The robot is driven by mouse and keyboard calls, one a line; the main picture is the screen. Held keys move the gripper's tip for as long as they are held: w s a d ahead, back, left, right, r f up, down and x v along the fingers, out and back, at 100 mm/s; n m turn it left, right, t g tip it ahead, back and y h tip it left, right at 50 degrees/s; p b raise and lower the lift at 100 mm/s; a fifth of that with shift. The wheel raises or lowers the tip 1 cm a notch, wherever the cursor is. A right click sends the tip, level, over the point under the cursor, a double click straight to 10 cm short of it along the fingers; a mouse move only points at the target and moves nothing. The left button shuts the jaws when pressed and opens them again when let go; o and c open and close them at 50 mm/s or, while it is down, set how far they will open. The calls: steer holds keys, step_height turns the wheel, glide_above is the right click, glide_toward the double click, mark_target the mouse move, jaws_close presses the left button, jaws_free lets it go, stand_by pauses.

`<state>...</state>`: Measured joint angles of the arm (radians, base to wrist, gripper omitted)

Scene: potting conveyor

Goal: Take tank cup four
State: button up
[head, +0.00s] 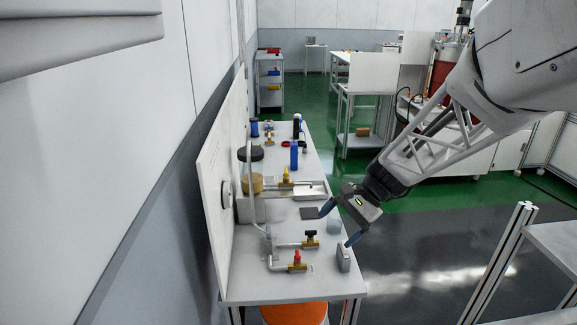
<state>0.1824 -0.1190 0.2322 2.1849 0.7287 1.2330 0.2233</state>
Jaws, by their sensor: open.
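A small pale grey-blue cup (334,227) stands on the bench near its right edge. It may be tank cup four, but no label is readable. My gripper (339,225) reaches in from the upper right with its two blue fingertips spread apart. In the head view the cup shows between the fingertips. I cannot tell whether the fingers are at its height or touch it. Nothing is seen held.
A grey block (343,258) stands close by at the bench (255,285) edge. A dark square pad (309,213) lies behind the cup. Valves with black (311,236) and red (297,256) handles are to the left. A blue bottle (294,155) stands farther back.

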steer(key=w+d+f+m+t+y, duration=0.1)
steer(key=w+d+f+m+y, duration=0.2)
steer(key=w, duration=0.4)
steer(key=w+d+f+m+t+y, duration=0.1)
steer(key=w+d+f+m+y, duration=0.15)
steer(key=w+f, duration=0.45)
steer(key=m+t+y, duration=0.3)
steer(key=m+t, duration=0.3)
steer(key=m, duration=0.2)
glide_toward(335, 222)
steer(key=w+a, duration=0.2)
steer(key=w, duration=0.2)
steer(key=shift+s+d+f, duration=0.1)
steer(key=shift+s+f, duration=0.05)
steer(key=shift+s, duration=0.05)
steer(key=shift+x, duration=1.3)
steer(key=shift+x, duration=2.6)
steer(key=shift+c, duration=0.3)
